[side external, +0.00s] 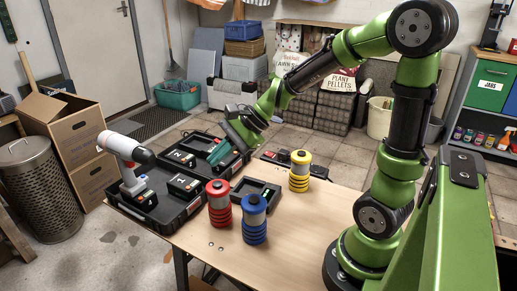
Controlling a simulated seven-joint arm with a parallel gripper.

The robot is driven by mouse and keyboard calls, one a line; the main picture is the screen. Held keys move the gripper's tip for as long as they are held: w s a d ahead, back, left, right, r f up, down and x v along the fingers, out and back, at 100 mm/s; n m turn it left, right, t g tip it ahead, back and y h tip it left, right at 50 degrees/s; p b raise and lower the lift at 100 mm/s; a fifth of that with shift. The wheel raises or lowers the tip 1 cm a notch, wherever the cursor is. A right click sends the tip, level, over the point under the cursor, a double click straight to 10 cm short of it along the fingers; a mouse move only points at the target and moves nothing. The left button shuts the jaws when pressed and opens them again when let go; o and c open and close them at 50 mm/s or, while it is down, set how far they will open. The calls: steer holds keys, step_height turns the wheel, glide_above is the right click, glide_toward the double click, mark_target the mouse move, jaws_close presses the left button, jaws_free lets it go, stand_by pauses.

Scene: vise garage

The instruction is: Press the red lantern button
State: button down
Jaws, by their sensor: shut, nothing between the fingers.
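The red lantern (219,205) stands upright near the left front edge of the table. Its dark top (217,184) is visible, but the button is too small to make out. The blue lantern (254,222) stands upright just right of it, nearer the camera. The yellow lantern (299,172) stands upright farther back on the right. My gripper (215,159) points down and left, with its teal fingers shut and empty. In the picture it is above and behind the red lantern, in front of the open black case, apart from all the lanterns.
A white and black cordless drill (126,158) and battery packs (186,186) sit in the open black case (160,224) on the left. A dark tray (240,193) lies behind the red and blue lanterns. The wooden table (320,225) is bare at the front right.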

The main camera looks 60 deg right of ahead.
mark_target(221, 183)
steer(key=shift+f, duration=1.95)
steer(key=shift+f, duration=0.1)
stand_by(0.5)
steer(key=shift+f, duration=0.3)
steer(key=shift+f, duration=0.5)
stand_by(0.5)
steer(key=shift+r, duration=0.9)
steer(key=shift+r, duration=2.55)
